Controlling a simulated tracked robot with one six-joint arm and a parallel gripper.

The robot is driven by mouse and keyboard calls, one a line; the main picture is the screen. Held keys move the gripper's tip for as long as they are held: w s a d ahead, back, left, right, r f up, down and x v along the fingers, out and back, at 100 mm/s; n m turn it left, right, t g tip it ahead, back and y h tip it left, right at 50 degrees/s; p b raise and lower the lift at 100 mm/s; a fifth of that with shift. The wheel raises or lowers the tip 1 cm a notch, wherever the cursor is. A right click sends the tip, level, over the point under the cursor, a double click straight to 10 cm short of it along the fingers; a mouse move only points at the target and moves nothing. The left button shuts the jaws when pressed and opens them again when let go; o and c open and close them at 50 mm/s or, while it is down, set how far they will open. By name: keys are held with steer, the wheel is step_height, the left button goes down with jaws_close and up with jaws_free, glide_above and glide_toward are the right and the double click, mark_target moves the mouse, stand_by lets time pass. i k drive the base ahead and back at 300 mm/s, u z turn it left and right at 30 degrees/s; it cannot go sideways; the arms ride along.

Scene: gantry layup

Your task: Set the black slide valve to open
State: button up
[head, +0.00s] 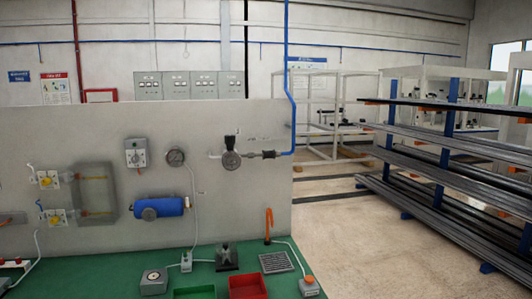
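A grey round fitting (231,160) with a black top (230,142) is mounted on the right part of the light grey panel in the head view. A small dark inline piece (268,154) sits to its right, between it and the blue pipe (291,110). This inline piece looks most like the black slide valve, but it is too small for me to be sure or to read its position. My gripper is not in view.
The panel (255,215) stands behind a green bench top (210,285). It carries a gauge (176,157) and a blue tank (160,208). An orange hooked piece (268,225), a black block (227,257) and a red bin (247,286) are below the fitting. Open floor (345,235) lies right, before a bar rack (445,145).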

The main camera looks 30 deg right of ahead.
mark_target(267, 154)
steer(key=i, duration=0.95)
steer(key=u, duration=0.05)
